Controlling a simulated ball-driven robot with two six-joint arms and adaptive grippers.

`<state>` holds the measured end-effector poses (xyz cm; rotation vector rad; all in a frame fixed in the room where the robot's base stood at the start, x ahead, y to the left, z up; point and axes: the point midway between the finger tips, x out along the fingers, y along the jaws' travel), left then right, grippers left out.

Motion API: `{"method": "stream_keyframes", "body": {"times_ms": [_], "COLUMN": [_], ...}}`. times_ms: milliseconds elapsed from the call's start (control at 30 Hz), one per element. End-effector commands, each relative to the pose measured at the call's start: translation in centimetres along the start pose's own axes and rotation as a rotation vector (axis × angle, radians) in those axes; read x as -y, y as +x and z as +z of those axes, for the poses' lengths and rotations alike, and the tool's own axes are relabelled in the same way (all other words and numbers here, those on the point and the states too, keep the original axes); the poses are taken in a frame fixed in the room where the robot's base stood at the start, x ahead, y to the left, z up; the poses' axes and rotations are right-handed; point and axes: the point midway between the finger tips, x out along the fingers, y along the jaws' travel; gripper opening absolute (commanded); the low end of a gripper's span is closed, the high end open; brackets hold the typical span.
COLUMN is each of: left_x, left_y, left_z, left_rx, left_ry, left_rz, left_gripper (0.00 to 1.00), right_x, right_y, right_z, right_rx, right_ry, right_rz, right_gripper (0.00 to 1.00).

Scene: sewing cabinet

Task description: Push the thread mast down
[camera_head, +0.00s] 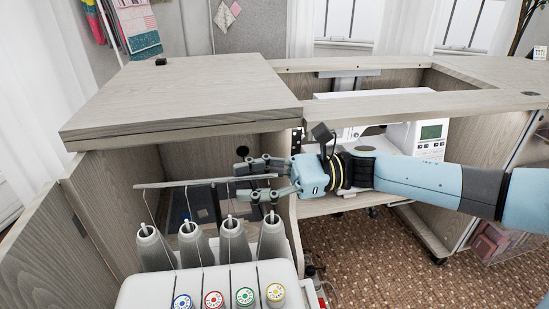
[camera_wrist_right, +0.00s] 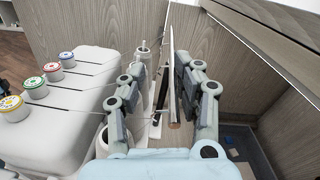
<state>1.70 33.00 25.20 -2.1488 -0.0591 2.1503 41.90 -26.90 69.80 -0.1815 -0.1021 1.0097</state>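The thread mast (camera_head: 185,183) is a thin grey bar that runs sideways above the serger (camera_head: 215,285), over its thread cones. My right gripper (camera_head: 243,181) comes in from the right at the bar's right end, with one finger above and one below the bar in the head view. In the right wrist view the mast (camera_wrist_right: 169,60) stands between the two fingers of the gripper (camera_wrist_right: 160,63), nearer the right finger. A gap shows on the left side, so the gripper is open around it. Whether the right finger touches the mast is unclear. My left gripper is out of view.
Several grey cones (camera_head: 192,245) stand under the bar, with threads running up to it. Coloured dials (camera_head: 245,297) sit on the serger's front. The cabinet top (camera_head: 190,95) overhangs behind. A white sewing machine (camera_head: 420,138) sits in the cabinet opening behind my right arm.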

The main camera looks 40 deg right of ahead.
Motion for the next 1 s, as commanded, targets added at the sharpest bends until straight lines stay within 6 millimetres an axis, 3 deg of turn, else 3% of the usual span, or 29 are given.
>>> {"method": "stream_keyframes", "body": {"times_ms": [33,300,500,1000], "left_x": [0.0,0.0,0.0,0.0], "left_y": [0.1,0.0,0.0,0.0], "left_z": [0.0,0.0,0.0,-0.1], "left_rx": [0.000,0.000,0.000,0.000], "left_ry": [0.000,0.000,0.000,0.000], "left_rz": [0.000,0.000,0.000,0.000], "left_gripper": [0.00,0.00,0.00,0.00], "right_x": [-0.2,-0.1,-0.1,0.0], "right_y": [-1.4,-7.3,-10.2,-10.7], "right_z": [-0.8,-0.5,-0.3,0.0], "right_rx": [-0.022,-0.019,-0.013,-0.004], "right_ry": [0.009,0.006,0.003,-0.001], "right_rz": [0.000,0.001,0.000,-0.002], "right_gripper": [0.32,0.32,0.32,0.32]}}
